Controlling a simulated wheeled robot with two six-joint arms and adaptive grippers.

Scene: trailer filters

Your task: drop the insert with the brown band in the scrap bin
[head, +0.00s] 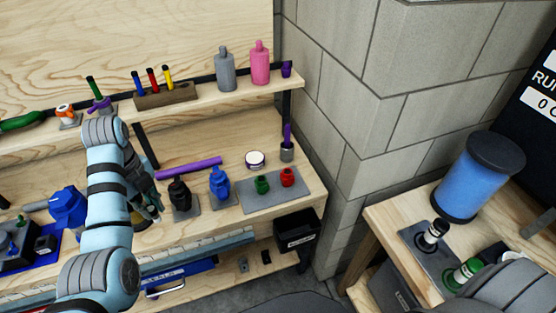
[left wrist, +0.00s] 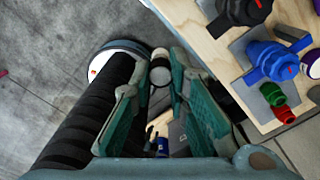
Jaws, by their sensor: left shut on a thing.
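My left gripper (head: 148,206) is partly hidden behind my own left arm, over the workbench's left side in the head view. In the left wrist view the gripper (left wrist: 160,78) is shut on a small pale cylindrical insert (left wrist: 160,54) with a dark band, held between the fingertips. I cannot tell the band's exact colour. A black bin (head: 297,236) with a small white label hangs at the workbench's right front corner; its label is too small to read. Two other inserts, one black and white (head: 433,234) and one green and white (head: 464,272), stand on the right table. My right gripper is not in view.
Black (head: 179,193) and blue (head: 219,183) housings, and green (head: 262,184) and red (head: 287,177) fittings, stand on the workbench. A purple bar (head: 188,168) lies behind them. Another dark labelled bin (head: 393,290) sits below the right table. A blue canister (head: 470,181) stands on that table.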

